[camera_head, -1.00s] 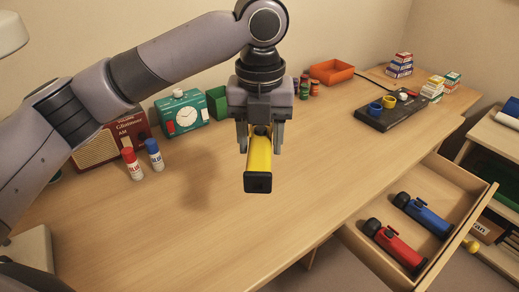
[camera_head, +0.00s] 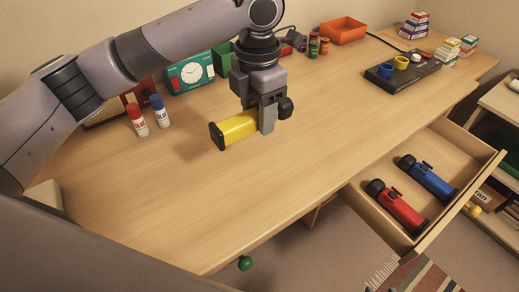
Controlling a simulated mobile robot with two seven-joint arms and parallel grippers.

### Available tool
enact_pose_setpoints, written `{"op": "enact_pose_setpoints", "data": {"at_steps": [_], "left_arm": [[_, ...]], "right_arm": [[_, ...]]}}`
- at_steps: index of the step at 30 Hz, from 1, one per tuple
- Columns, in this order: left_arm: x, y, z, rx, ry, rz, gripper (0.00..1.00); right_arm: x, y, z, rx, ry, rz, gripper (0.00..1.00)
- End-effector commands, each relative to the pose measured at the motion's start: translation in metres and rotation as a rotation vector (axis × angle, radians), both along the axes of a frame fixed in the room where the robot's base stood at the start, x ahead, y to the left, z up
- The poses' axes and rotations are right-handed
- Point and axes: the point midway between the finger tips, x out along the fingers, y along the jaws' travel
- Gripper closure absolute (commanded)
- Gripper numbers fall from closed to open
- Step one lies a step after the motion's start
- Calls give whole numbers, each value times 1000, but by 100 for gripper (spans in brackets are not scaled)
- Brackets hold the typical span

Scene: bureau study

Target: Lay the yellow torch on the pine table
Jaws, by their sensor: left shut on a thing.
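The yellow torch (camera_head: 237,127) has black ends and lies roughly level in my left gripper (camera_head: 262,118). The gripper is shut around it, and the torch is held over the pine table (camera_head: 290,165). I cannot tell surely whether the torch touches the top, but a shadow lies to its left and it looks a little above the wood. My right gripper does not show.
A red torch (camera_head: 397,207) and a blue torch (camera_head: 428,179) lie in the open drawer (camera_head: 450,222).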

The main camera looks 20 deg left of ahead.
Motion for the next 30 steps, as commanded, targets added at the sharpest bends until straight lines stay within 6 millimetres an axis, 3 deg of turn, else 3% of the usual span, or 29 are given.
{"op": "enact_pose_setpoints", "data": {"at_steps": [3, 7, 14, 22, 30], "left_arm": [[0, 1, -35, 1, 3, 1, 88], [0, 0, -60, 0, 0, 2, 88], [0, 0, -79, 0, -1, 2, 88], [0, 0, -124, 0, 0, 2, 88], [0, 0, -131, 0, -4, 1, 88]], "right_arm": [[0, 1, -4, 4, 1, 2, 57], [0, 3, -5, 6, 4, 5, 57], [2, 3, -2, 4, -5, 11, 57], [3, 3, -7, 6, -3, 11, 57], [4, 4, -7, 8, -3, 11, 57]]}}
